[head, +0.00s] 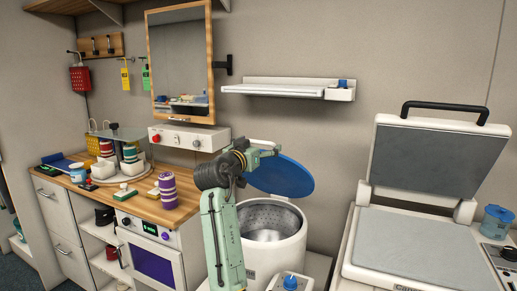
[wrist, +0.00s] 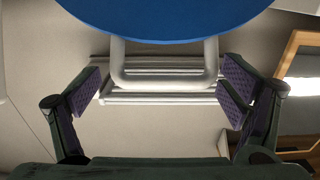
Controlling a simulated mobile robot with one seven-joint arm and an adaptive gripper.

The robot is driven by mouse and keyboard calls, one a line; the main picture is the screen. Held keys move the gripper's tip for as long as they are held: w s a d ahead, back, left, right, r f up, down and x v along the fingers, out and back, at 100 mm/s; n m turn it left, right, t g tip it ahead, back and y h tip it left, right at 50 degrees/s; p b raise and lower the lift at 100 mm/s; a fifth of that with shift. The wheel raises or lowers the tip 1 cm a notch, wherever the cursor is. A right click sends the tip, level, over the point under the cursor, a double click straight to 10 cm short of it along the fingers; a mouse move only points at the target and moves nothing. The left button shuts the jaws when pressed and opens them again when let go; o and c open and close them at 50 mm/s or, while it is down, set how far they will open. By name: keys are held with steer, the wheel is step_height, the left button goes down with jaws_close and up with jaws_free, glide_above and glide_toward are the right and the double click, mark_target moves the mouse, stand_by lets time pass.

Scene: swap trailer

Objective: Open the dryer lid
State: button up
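The dryer (head: 258,262) is a white round drum with an open top and a metal basket (head: 268,222) inside. Its blue round lid (head: 285,176) stands tilted up above the opening. In the wrist view the lid (wrist: 165,18) fills the top edge, and a white U-shaped handle (wrist: 165,79) sticks out from it. My gripper (head: 268,152) is at the lid's upper left edge. In the wrist view my gripper (wrist: 165,88) is open, with its fingers well apart on either side of the handle. I see no finger touching the handle.
A white wall shelf (head: 290,90) hangs behind the dryer. A large press with a raised top (head: 437,160) stands at the right. A wooden counter (head: 180,213) with cups and a framed mirror (head: 181,58) are at the left. A blue knob (head: 290,283) sits at the dryer's front.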

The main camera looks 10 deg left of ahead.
steer(key=shift+a+f, duration=0.1)
steer(key=shift+f, duration=0.05)
steer(key=v, duration=1.2)
steer(key=shift+c, duration=0.3)
